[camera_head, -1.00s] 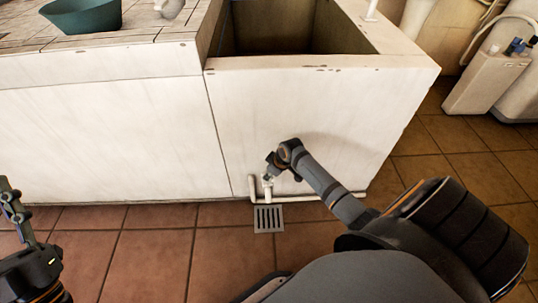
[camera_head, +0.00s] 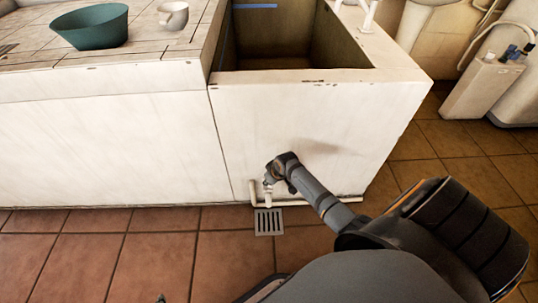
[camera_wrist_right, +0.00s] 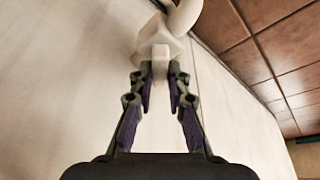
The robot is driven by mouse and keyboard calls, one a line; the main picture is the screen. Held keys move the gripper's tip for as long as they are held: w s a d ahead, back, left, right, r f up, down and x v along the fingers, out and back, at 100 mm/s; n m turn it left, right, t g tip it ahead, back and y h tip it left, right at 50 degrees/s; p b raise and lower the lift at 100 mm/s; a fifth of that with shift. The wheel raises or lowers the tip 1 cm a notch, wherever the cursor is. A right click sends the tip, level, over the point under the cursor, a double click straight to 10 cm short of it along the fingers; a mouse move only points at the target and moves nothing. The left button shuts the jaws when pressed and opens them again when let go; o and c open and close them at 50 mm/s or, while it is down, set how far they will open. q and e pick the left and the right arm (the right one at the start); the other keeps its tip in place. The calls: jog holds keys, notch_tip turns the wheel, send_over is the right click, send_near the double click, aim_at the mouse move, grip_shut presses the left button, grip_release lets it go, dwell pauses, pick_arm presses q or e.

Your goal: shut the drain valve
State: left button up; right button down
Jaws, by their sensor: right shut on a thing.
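The drain valve (camera_head: 267,190) is a small pale fitting on the white pipe low at the front of the basin, above the floor grate. In the right wrist view, its pale body (camera_wrist_right: 160,38) is at the top, with a small block-like handle (camera_wrist_right: 160,62) pointing towards me. My right gripper (camera_head: 271,180) is at the valve and partly hides it. In the right wrist view, its two fingertips (camera_wrist_right: 160,78) are shut on the handle. Only a small dark tip, apparently of my left gripper (camera_head: 160,298), shows at the bottom edge; its jaws are hidden.
The white basin (camera_head: 300,115) stands behind the valve. The pipe (camera_head: 310,202) runs along its foot. A metal floor grate (camera_head: 268,222) lies below. A green bowl (camera_head: 92,28) and a pale cup (camera_head: 173,15) stand on the counter. The tiled floor at left is clear.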

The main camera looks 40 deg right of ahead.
jog(key=shift+a+r, duration=0.1)
jog(key=shift+m+h+p, duration=0.3)
jog(key=shift+m+p, duration=0.5)
jog(key=shift+p, duration=0.4)
jog(key=m+h+p, duration=0.1)
jog(key=m+p, duration=0.2)
jog(key=shift+a+r, duration=0.1)
jog(key=shift+a, duration=0.05)
jog(key=m+h+p, duration=0.1)
jog(key=m, duration=0.1)
jog(key=shift+m+p, duration=0.3)
pick_arm(q)
jog(key=s+a+r+g+y, duration=0.1)
jog(key=s+a+r+g, duration=0.2)
jog(key=r+g, duration=0.2)
jog(key=shift+s+r, duration=0.15)
jog(key=shift+s, duration=0.15)
pick_arm(e)
jog(key=shift+w+f+m+g, duration=0.1)
jog(key=shift+f+m+g, duration=0.15)
jog(key=shift+m, duration=0.25)
jog(key=c, duration=1.3)
grip_release()
